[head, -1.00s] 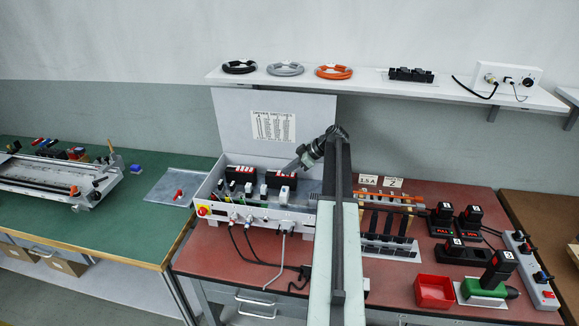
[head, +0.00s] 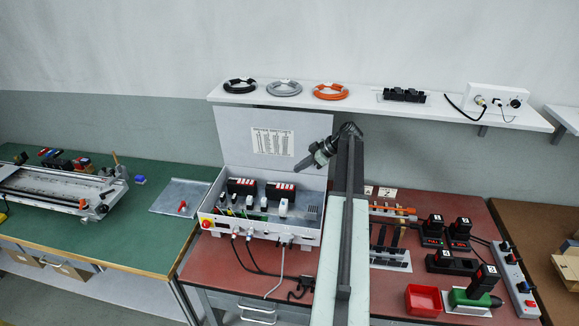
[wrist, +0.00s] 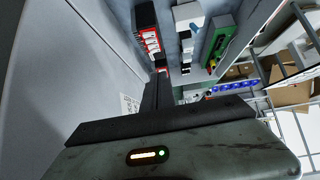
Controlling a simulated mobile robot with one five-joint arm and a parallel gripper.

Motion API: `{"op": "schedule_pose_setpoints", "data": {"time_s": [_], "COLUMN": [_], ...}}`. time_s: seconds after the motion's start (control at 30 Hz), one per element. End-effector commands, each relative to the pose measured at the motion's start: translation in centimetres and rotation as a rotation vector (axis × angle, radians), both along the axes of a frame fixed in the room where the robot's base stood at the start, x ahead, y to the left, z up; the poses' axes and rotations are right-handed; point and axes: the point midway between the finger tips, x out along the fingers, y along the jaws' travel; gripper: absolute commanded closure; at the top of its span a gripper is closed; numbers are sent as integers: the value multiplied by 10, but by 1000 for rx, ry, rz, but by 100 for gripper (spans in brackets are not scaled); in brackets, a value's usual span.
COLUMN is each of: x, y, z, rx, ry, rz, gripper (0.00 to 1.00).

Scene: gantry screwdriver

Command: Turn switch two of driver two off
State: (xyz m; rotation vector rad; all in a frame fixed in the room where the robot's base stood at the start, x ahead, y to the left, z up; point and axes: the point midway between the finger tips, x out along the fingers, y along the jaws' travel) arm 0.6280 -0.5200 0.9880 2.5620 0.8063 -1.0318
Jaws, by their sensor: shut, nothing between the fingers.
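Two black driver blocks with red and white switch rows stand in the open grey control box (head: 262,228): a left block (head: 241,187) and a right block (head: 280,190). Their numbers and the position of each switch are too small to read. My gripper (head: 298,167) is shut and empty, with its tip above and slightly right of the right block, apart from it. In the wrist view, my dark fingers (wrist: 158,88) point into the box. A black block with a red and white row (wrist: 147,32) shows beyond them, to the upper left.
The box's raised lid (head: 232,130) stands behind, with a printed sheet (head: 272,142). White and green modules (head: 283,207) stand beside the blocks. Cables hang from the front. A shelf (head: 370,104) runs above. A red bin (head: 423,300) and tools stand at right.

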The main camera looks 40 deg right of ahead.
Motion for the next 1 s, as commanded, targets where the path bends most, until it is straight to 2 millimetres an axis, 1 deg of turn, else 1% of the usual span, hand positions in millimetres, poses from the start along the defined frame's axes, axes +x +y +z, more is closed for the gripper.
{"op": "schedule_pose_setpoints", "data": {"time_s": [0.03,0.1,0.2,0.47,0.53,0.57,0.63,0.67,0.7,0.77,0.8,0.87,0.9,0.97,1.0], "x": [-6,-12,-16,-16,-12,-9,3,10,19,28,29,25,19,7,-3], "y": [-4,-8,-10,-10,-1,9,47,72,112,180,226,289,329,381,411], "z": [15,20,21,19,17,16,9,5,-1,-13,-20,-30,-35,-42,-45], "rx": [-1,-1,-1,-1,4,10,30,41,53,63,57,34,11,-33,-64], "ry": [0,-1,0,0,12,27,92,135,205,328,413,528,594,674,714], "rz": [-1,0,1,1,3,2,-1,-6,-18,-49,-80,-139,-185,-261,-312], "gripper": [100,100,100,100,100,100,100,100,100,100,100,100,100,100,100]}}
